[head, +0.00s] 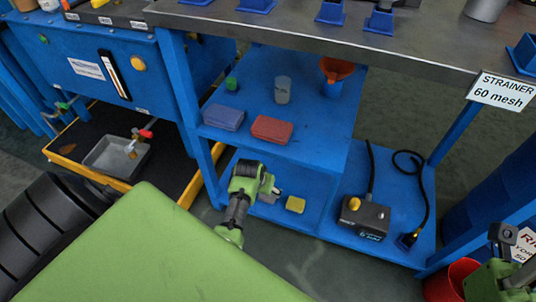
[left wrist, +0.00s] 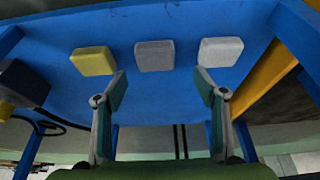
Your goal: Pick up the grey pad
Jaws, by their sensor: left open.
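The grey pad (left wrist: 154,56) lies on the blue lower shelf, in the middle of a row of three pads in the left wrist view. A yellow pad (left wrist: 93,61) is left of it and a whitish pad (left wrist: 221,51) right of it. My left gripper (left wrist: 160,84) is open and empty, its fingertips on either side of the grey pad's line but short of it. In the head view my left gripper (head: 269,190) is at the lower shelf, left of the yellow pad (head: 295,204), and largely hides the other pads. My right gripper (head: 503,262) is at the lower right edge, its jaws unclear.
The middle shelf (head: 318,135) above holds a blue-purple pad (head: 223,117), a red pad (head: 271,130), a grey cylinder (head: 282,90) and an orange funnel (head: 336,70). A dark box with a cable (head: 364,216) stands right on the lower shelf. Blue posts flank the shelf.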

